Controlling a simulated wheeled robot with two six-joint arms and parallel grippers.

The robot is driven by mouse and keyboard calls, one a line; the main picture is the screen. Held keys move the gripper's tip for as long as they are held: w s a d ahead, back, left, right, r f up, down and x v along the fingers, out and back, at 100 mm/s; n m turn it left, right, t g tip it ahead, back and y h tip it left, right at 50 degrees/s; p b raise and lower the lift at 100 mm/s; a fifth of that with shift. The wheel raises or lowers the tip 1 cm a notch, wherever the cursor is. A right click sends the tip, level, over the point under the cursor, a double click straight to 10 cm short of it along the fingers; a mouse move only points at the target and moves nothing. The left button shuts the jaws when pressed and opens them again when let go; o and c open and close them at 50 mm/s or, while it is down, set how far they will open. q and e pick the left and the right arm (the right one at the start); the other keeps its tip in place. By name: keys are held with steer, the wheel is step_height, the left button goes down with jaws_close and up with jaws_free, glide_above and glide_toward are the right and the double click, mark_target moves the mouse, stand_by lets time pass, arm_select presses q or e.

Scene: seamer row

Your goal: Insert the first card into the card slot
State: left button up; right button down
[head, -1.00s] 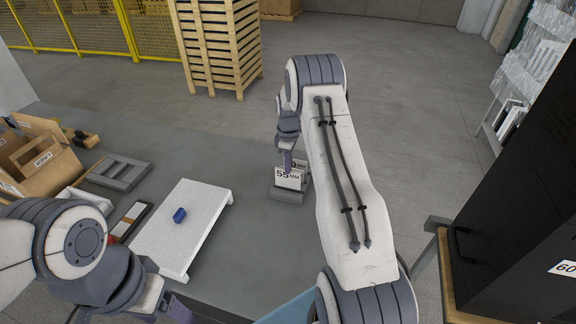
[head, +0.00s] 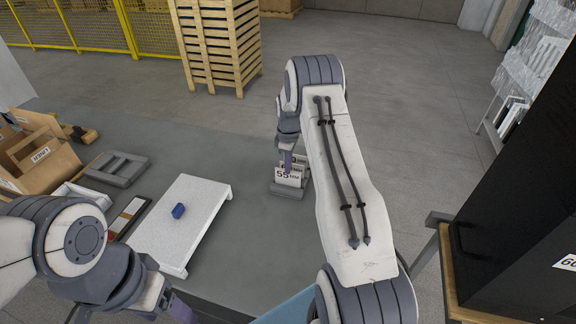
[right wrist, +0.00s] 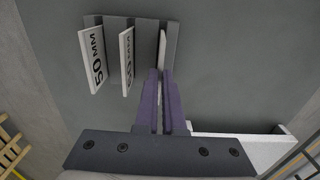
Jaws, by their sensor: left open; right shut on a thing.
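A white card marked 55 MM (head: 287,179) is held in my right gripper (head: 287,166) at the front of a grey slotted card holder (head: 289,191). In the right wrist view the purple fingers (right wrist: 162,100) are shut on this card (right wrist: 162,48), seen nearly edge-on at the right end of the holder (right wrist: 172,38). Its lower edge meets the holder; how deep it sits I cannot tell. Two other white cards, one marked 50 MM (right wrist: 94,62) and one partly readable (right wrist: 127,62), stand in the holder to its left. My left gripper (head: 180,308) is open at the bottom edge, partly cut off.
A white board (head: 190,215) with a small blue block (head: 178,211) lies left of the holder. A grey frame (head: 118,169) and cardboard boxes (head: 48,160) are further left. A dark cabinet (head: 520,210) stands at right. The grey surface around the holder is clear.

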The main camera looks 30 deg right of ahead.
steer(key=shift+f+b, duration=0.4)
steer(key=shift+f, duration=0.3)
steer(key=c, duration=0.9)
jaws_free()
steer(key=shift+c, duration=0.2)
steer(key=shift+r, duration=0.1)
step_height(320, 180, up, 10)
steer(key=b, duration=0.1)
steer(key=shift+r+b, duration=0.15)
steer(key=shift+b, duration=0.25)
